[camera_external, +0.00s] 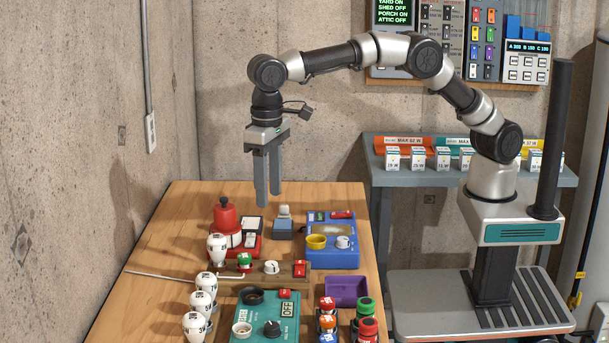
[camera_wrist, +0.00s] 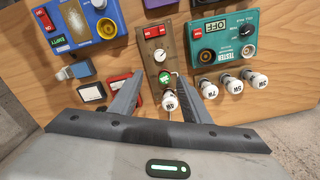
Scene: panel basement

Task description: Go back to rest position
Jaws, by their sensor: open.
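My gripper (camera_external: 268,190) hangs pointing down above the back part of the wooden table (camera_external: 190,205), clear of everything on it. Its two fingers are apart, with nothing held between them. In the wrist view my gripper (camera_wrist: 165,90) shows both fingers spread. Between them, further down, lie the brown wooden strip (camera_wrist: 150,45) with a green-based bulb and a white bulb near its end. The arm reaches left from its column over the table.
A red device (camera_external: 225,220), a blue box (camera_external: 332,255), a teal tester (camera_external: 265,318), a purple tray (camera_external: 346,291) and several white bulbs (camera_external: 203,300) stand on the table. A grey shelf (camera_external: 400,178) with small boxes is at the right. A concrete wall is behind.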

